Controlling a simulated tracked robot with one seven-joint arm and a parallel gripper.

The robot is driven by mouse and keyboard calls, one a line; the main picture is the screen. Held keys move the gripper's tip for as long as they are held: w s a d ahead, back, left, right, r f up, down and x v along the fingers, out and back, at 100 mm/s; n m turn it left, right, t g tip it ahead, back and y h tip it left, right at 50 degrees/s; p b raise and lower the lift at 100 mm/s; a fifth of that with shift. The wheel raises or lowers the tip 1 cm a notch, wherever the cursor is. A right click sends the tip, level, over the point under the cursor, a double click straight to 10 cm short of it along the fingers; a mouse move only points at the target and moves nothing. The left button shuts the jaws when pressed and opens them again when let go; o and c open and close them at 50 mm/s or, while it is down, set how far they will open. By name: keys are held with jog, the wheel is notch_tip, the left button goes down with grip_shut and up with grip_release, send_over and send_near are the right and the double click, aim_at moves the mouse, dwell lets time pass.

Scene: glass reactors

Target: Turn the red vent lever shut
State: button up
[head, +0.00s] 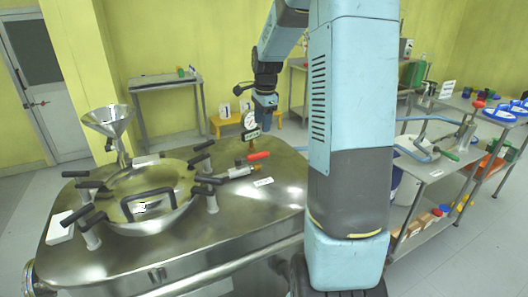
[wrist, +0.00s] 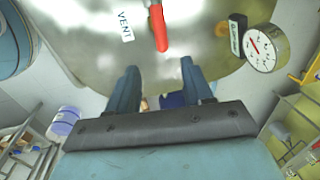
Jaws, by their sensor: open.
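The red vent lever (head: 258,156) sits on a small metal valve (head: 240,170) on top of the steel reactor lid, beside a white label (head: 263,182). In the wrist view the red lever (wrist: 160,30) is at the top centre, beyond my fingertips, next to the label reading VENT (wrist: 125,26). My gripper (wrist: 158,80) is open, its two blue fingers apart with nothing held between them. In the head view my gripper (head: 264,118) hangs behind the pressure gauge, above and apart from the lever.
A pressure gauge (head: 250,120) stands close behind the lever; it also shows in the wrist view (wrist: 266,48). A hatch with black handles (head: 150,195) and a funnel (head: 108,120) stand to the left. A side table (head: 440,165) is at the right.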

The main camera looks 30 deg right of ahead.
aim_at(252, 158)
jog(key=f, duration=0.4)
jog(key=w+f, duration=0.1)
jog(key=f, duration=0.4)
jog(key=w+f, duration=0.1)
jog(key=f, duration=0.4)
jog(key=shift+w+d, duration=0.1)
jog(key=shift+w, duration=0.05)
grip_shut()
